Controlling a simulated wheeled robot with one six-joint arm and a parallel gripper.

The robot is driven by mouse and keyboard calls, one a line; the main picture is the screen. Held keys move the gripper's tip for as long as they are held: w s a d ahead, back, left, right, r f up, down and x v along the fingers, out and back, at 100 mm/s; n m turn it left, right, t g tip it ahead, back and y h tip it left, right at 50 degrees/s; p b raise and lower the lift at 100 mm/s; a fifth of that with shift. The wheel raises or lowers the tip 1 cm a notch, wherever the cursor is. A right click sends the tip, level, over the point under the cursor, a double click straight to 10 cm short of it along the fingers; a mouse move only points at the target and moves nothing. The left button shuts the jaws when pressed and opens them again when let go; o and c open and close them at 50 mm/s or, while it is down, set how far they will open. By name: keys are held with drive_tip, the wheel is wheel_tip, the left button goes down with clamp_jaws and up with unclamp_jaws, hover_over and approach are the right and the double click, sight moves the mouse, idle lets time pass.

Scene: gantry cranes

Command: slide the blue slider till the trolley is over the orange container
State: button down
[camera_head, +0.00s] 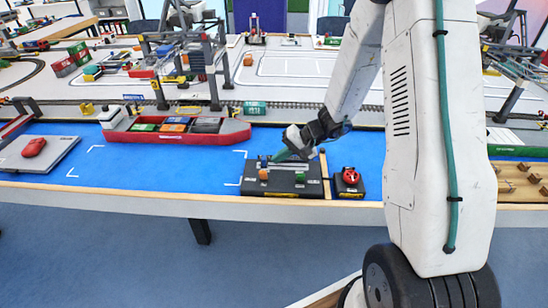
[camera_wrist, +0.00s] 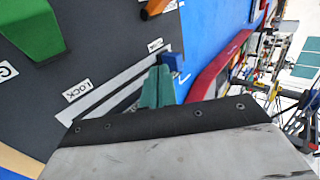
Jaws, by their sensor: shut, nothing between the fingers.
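The blue slider (camera_wrist: 172,62) stands at the far end of a pale slot on the dark control panel (camera_wrist: 110,50). My gripper (camera_wrist: 157,85) has teal fingers, shut and empty, close beside the slider; I cannot tell whether they touch it. In the head view my gripper (camera_head: 285,155) is low over the back of the panel (camera_head: 283,189), and the slider is not clear there. The orange container (camera_head: 175,126) lies in the red ship (camera_head: 180,137) between a green and a grey one. A gantry crane (camera_head: 214,92) stands behind the ship; I cannot make out its trolley for certain.
The panel also carries an orange knob (camera_head: 263,174) and a green knob (camera_head: 300,177). A box with a red knob (camera_head: 350,176) stands to its right. Blue water surface (camera_head: 120,178) is open between the panel and the grey platform (camera_head: 50,158) at left.

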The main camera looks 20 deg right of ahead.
drive_tip(key=d+f+v, duration=0.1)
drive_tip(key=v, duration=1)
drive_tip(key=shift+s+d, duration=0.15)
drive_tip(key=shift+s, duration=0.2)
drive_tip(key=shift+r, duration=0.15)
idle(1.7)
